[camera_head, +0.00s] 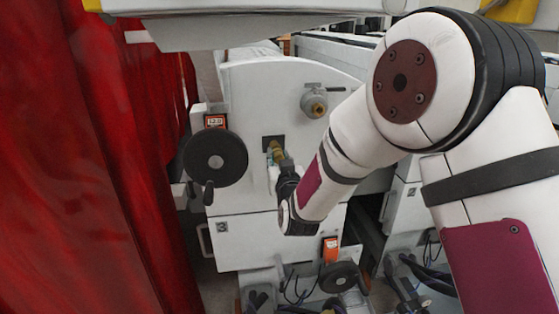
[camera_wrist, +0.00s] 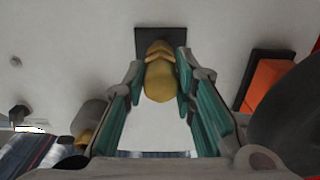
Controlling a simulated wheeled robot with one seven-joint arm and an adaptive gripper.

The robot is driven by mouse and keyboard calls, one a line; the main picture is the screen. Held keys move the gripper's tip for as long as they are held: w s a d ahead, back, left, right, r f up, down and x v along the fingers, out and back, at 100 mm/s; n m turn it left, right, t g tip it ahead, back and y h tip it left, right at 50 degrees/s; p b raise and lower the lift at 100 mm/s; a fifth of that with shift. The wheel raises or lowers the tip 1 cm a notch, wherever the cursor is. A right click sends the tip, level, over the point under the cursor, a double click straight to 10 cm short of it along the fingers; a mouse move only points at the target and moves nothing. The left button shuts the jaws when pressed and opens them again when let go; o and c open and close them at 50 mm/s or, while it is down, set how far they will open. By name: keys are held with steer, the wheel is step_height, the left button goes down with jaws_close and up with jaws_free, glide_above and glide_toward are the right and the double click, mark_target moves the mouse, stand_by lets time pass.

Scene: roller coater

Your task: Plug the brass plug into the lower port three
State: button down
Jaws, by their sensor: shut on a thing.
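The brass plug (camera_wrist: 160,80) is between the fingers of my gripper (camera_wrist: 160,88) in the wrist view, and the gripper is shut on it. Its far end is in front of a dark square plate (camera_wrist: 160,38) on the white machine panel. I cannot tell whether the tip is inside a port or only in front of it. In the head view the brass plug (camera_head: 276,150) shows at the dark plate (camera_head: 272,142), with my gripper (camera_head: 281,162) at its near end. No port numbers are readable.
A black handwheel (camera_head: 215,158) with an orange counter (camera_head: 215,121) is left of the plate. A round gauge-like fitting (camera_head: 314,103) is above right. A second handwheel (camera_head: 340,277) is lower down. A red curtain (camera_head: 85,160) fills the left side.

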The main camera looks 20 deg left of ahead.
steer(key=shift+w+a, duration=0.25)
steer(key=shift+w, duration=0.3)
steer(key=c, duration=1.2)
jaws_free()
steer(key=shift+c, duration=0.2)
steer(key=v, duration=1.2)
